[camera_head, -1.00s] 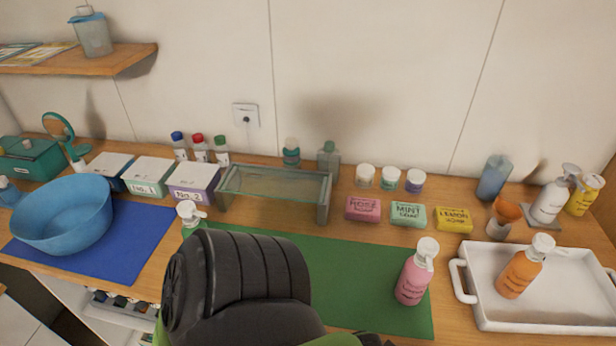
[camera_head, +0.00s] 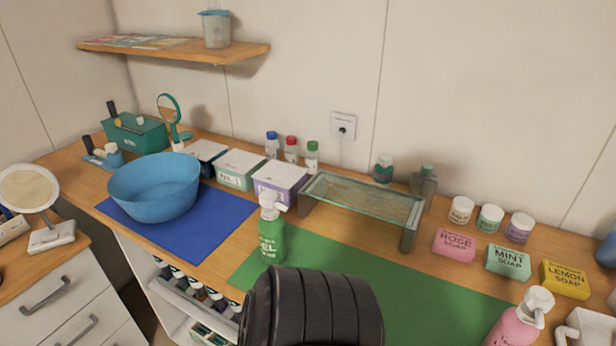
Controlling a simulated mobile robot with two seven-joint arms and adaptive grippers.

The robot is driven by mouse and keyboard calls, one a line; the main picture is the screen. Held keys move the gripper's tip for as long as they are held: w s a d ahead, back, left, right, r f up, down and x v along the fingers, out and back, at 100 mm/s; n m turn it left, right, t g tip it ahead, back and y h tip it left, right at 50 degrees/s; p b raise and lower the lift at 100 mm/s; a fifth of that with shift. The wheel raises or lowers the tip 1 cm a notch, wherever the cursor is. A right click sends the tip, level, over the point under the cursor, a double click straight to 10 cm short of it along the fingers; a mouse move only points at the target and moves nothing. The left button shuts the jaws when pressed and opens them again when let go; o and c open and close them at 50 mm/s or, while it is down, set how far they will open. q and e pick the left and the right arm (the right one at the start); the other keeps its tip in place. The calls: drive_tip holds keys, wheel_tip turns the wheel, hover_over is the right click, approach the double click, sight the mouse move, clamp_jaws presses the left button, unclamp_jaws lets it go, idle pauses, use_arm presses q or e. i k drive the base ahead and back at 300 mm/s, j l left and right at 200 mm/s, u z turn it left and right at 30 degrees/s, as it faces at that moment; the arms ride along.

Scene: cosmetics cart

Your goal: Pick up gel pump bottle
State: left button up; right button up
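The gel pump bottle (camera_head: 271,240) is green with a white pump head and the word GEL on its front. It stands upright at the left end of the green mat (camera_head: 310,255), near the front of the counter. A black part of my own arm rises at the bottom centre, just right of and in front of the bottle, and may hide a little of its base. Neither gripper's fingers show in the head view, so I see nothing held.
A blue bowl (camera_head: 153,187) sits on a blue mat (camera_head: 222,214) left of the bottle. Lidded boxes, including a purple one (camera_head: 279,180), and a glass-topped stand (camera_head: 365,196) are behind it. A pink pump bottle (camera_head: 515,325) and soap boxes, including a rose one (camera_head: 454,245), are at right.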

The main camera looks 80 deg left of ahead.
sight(271, 226)
drive_tip(key=u, duration=1.75)
drive_tip(key=l+u, duration=0.15)
drive_tip(key=u, duration=0.25)
drive_tip(key=i+l+u, duration=0.1)
drive_tip(key=u, duration=0.3)
drive_tip(key=l+u, duration=0.25)
drive_tip(key=u, duration=0.15)
drive_tip(key=l+u, duration=0.2)
drive_tip(key=u, duration=0.25)
